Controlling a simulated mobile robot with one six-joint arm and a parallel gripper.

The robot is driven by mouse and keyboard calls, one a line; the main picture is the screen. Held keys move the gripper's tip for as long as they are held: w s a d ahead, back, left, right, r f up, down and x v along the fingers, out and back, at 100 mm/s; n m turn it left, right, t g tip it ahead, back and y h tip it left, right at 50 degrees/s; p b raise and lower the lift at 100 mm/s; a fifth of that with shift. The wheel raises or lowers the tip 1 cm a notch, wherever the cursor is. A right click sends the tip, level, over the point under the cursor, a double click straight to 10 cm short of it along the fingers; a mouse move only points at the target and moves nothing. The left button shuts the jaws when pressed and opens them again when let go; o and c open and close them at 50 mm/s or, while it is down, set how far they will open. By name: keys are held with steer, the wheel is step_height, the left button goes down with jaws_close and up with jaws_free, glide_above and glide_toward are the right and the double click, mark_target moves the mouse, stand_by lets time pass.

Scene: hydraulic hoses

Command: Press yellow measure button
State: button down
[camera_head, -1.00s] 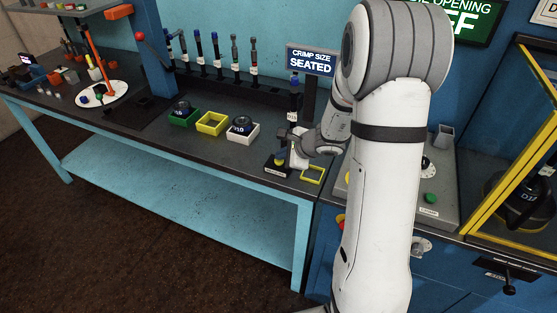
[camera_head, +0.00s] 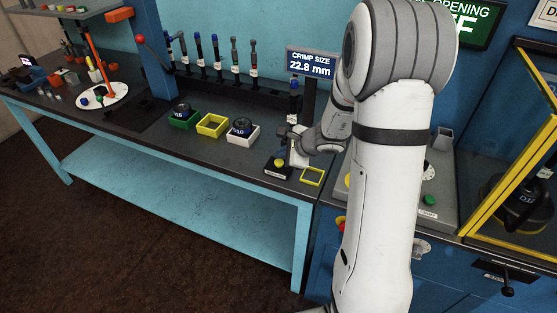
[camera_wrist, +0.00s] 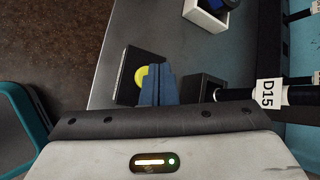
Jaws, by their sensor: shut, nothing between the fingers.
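The yellow measure button (camera_head: 279,162) sits on a small black box at the front edge of the bench. In the wrist view the button (camera_wrist: 141,77) shows partly behind my fingers. My gripper (camera_wrist: 154,72) is shut and empty, its blue fingertips over the right side of the button. In the head view my gripper (camera_head: 284,138) is just above the button, with a visible gap. The crimp size display (camera_head: 310,64) reads 22.8 mm. A hose labelled D15 (camera_wrist: 268,94) stands in a dark holder beside the gripper; its blue top (camera_head: 294,86) shows in the head view.
A yellow square frame (camera_head: 312,176) lies right of the button box. Green (camera_head: 182,122), yellow (camera_head: 212,131) and white (camera_head: 243,138) trays stand to the left, the green and white ones holding fittings. Several hoses stand in a rack behind. A green button (camera_head: 430,200) is right of my arm.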

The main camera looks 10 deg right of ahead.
mark_target(282, 164)
steer(key=shift+r+p, duration=1.8)
steer(key=shift+r, duration=0.75)
steer(key=s+a+r+n+g+y, duration=0.1)
steer(key=s+a+r+n+g, duration=0.1)
steer(key=s+a+r+n, duration=0.45)
steer(key=s+d+r+n+g+h, duration=0.1)
steer(key=s+d+r+n+h, duration=0.1)
steer(key=s+n, duration=0.4)
steer(key=s+d+r+n+g+h, duration=0.1)
steer(key=s+d+r+n+h, duration=0.2)
steer(key=s+n, duration=0.4)
steer(key=s+r+h, duration=0.1)
steer(key=s, duration=0.7)
steer(key=shift+s+d+r, duration=0.2)
steer(key=shift+d, duration=0.15)
steer(key=shift+d, duration=0.1)
